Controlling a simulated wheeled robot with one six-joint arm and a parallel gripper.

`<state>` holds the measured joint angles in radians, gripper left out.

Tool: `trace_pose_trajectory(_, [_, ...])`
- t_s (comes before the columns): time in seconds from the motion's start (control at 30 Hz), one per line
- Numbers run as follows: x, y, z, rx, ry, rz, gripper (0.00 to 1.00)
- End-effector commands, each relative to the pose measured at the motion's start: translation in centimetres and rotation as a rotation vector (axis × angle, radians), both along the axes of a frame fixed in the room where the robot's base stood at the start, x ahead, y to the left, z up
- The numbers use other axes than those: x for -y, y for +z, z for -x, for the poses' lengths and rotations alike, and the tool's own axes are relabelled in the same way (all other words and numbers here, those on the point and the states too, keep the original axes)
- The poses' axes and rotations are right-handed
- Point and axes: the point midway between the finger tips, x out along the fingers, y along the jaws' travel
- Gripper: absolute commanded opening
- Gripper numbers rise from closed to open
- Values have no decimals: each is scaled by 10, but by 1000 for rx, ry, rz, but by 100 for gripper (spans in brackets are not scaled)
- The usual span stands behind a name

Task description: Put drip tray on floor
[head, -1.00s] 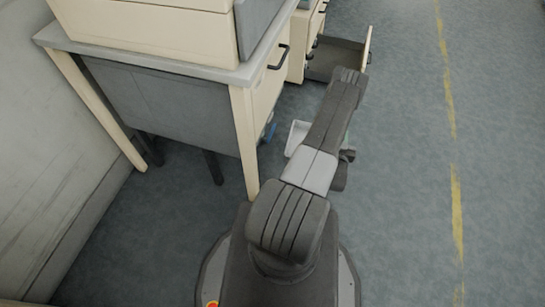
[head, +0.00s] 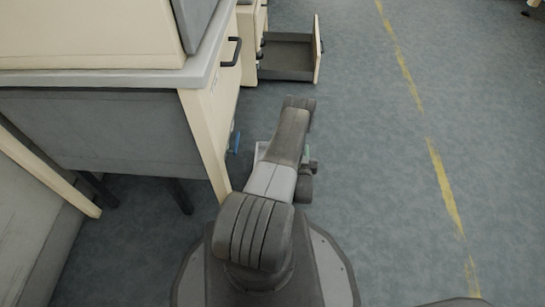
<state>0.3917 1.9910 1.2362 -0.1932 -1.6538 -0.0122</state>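My gripper's fingers are hidden beneath the arm. The floor (head: 375,190) is blue-grey and open to the right of my arm.
A cream desk (head: 205,120) with a grey top stands close on the left. Beyond it, an open drawer (head: 287,57) juts out over the floor. A blue item (head: 234,143) shows beside the desk leg. A worn yellow line (head: 443,185) runs along the clear floor on the right.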

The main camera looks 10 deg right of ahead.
Motion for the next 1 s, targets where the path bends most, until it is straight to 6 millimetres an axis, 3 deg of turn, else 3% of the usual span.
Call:
trace_pose_trajectory(0.1, [-26, -2, -6, 1, 7, -1, 0])
trace_pose_trajectory(0.5, [-95, -1, -20, 1, 5, -1, 0])
trace_pose_trajectory(0.83, [-115, 0, -24, 2, 2, -1, 0])
trace_pose_trajectory(1.0, [-114, -29, -23, 2, -1, -1, 0])
